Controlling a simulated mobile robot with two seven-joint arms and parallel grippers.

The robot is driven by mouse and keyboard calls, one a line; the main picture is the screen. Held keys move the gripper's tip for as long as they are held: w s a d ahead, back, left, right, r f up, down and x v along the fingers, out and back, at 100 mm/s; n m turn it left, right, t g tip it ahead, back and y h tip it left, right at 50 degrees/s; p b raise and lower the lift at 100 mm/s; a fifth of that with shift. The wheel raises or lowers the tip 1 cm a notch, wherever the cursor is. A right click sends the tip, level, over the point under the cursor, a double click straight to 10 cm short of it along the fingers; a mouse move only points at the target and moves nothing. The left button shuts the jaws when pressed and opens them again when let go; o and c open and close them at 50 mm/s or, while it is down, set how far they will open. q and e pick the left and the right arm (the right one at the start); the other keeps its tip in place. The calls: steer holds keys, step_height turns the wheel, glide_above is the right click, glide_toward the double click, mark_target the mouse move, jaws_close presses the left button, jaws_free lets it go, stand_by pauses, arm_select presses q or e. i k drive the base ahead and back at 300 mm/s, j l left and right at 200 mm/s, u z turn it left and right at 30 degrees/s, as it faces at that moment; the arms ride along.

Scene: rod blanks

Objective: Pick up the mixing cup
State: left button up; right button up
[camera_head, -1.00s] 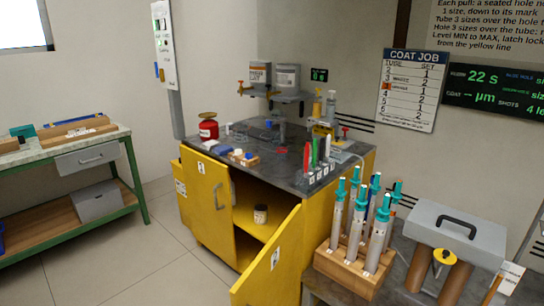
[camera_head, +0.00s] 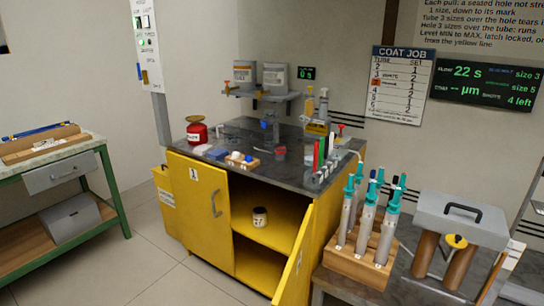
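No thing in view is clearly marked as the mixing cup. A small pale cup or jar with a dark top and dark marking (camera_head: 260,217) stands upright on the shelf inside the open yellow cabinet (camera_head: 208,212). It is the most cup-like thing I see; its label is too small to read. The right cabinet door (camera_head: 294,262) stands open towards me, and the left door is shut. Neither of my grippers is in view, and nothing visible touches the cup.
The dark bench top (camera_head: 290,170) holds a red container (camera_head: 197,133), small blocks and several coloured tubes. A wooden rack (camera_head: 358,262) of teal-topped syringes and a grey lidded box (camera_head: 462,215) stand at right. A green-framed table (camera_head: 112,190) is at left. Floor between is clear.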

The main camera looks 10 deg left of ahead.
mark_target(280, 154)
steer(key=j, duration=0.45)
steer(key=i+j+z, duration=0.1)
steer(key=j, duration=0.4)
steer(key=i+j, duration=0.15)
steer(key=j, duration=0.15)
steer(key=i+j, duration=0.1)
steer(key=j, duration=0.2)
steer(key=i+j, duration=0.15)
steer(key=j, duration=0.15)
steer(key=i+j+z, duration=0.2)
steer(key=i+j, duration=0.5)
steer(key=j, duration=0.05)
